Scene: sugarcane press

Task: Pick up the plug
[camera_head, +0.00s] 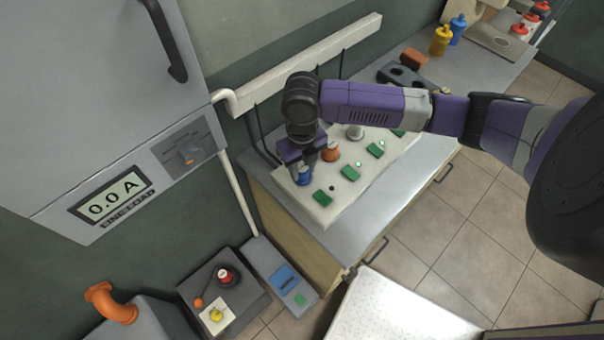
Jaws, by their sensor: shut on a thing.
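A blue plug (304,177) stands at the near left end of the long white board (325,212) on the counter. My gripper (303,168) comes down over the blue plug from above and is shut on it. Its fingers partly hide the plug, and I cannot tell whether the plug still touches the board. An orange plug-like piece (331,153) stands just to the right, and a pale one (355,132) is farther back. Green switches (322,198) run along the board's front side.
A white rail (310,62) with dark hanging cords runs along the wall behind the board. A grey cabinet with a "0.0 A" display (110,196) is at left. Yellow (441,41) and blue (458,30) bottles stand at the counter's far end. The tiled floor at right is open.

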